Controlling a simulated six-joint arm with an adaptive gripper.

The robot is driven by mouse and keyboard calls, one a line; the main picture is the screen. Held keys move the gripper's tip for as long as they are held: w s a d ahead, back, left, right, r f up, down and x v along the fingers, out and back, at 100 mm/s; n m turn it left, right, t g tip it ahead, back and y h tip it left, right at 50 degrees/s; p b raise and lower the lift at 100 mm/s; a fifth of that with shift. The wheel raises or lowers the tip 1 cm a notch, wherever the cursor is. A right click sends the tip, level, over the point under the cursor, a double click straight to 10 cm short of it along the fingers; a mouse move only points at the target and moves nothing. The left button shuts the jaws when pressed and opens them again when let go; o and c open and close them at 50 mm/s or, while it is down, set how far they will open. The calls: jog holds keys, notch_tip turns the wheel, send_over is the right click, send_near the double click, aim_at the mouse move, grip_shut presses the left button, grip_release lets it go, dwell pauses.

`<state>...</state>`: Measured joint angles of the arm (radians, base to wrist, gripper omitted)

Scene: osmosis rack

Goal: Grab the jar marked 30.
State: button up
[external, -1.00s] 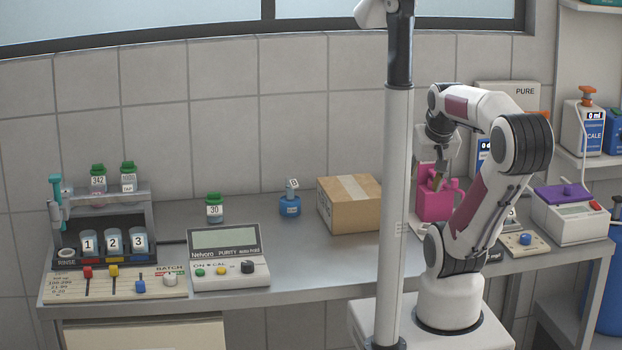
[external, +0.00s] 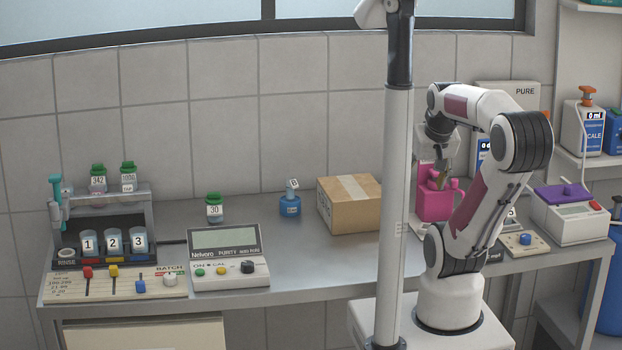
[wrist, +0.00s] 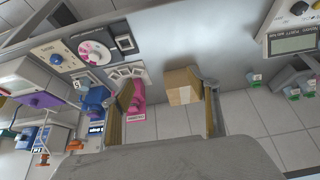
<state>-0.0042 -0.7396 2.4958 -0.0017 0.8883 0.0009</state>
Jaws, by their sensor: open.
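The jar marked 30 (external: 214,209) has a green cap and a white label. It stands upright on the bench behind the purity meter in the external view. A small green-capped jar (wrist: 257,81) at the right of the wrist view appears to be the same one; its label is too small to read. My gripper (external: 440,181) is far to its right, in front of or above the pink holder, pointing down. In the wrist view my gripper (wrist: 166,88) has its two fingers spread wide, with nothing held between them.
A cardboard box (external: 349,205) and a blue tagged bottle (external: 290,201) stand between my gripper and the jar. The pink holder (external: 434,207) is close to my gripper. The purity meter (external: 228,258) lies in front of the jar; a rack (external: 150,212) stands left.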

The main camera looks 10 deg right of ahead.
jog(key=w+a+n+t+y, duration=0.1)
jog(key=w+a, duration=0.4)
jog(key=w, duration=0.4)
jog(key=w+a+f+n+t+y, duration=0.15)
jog(key=w+a, duration=0.25)
jog(key=w, duration=0.5)
jog(key=w+a+n+t, duration=0.1)
jog(key=w+a, duration=0.4)
jog(key=w, duration=0.5)
jog(key=n+y, duration=0.5)
jog(key=y, duration=0.2)
send_near(216, 200)
jog(key=shift+w+a+f+t+h, duration=0.15)
jog(key=shift+w+a+f+t, duration=0.2)
jog(key=shift+a, duration=0.25)
jog(key=shift+w+a+f+t+h, duration=0.1)
jog(key=shift+w+a+f, duration=0.25)
jog(key=shift+a, duration=0.25)
jog(key=shift+w, duration=0.1)
jog(key=shift+x, duration=1.25)
jog(key=shift+w, duration=0.1)
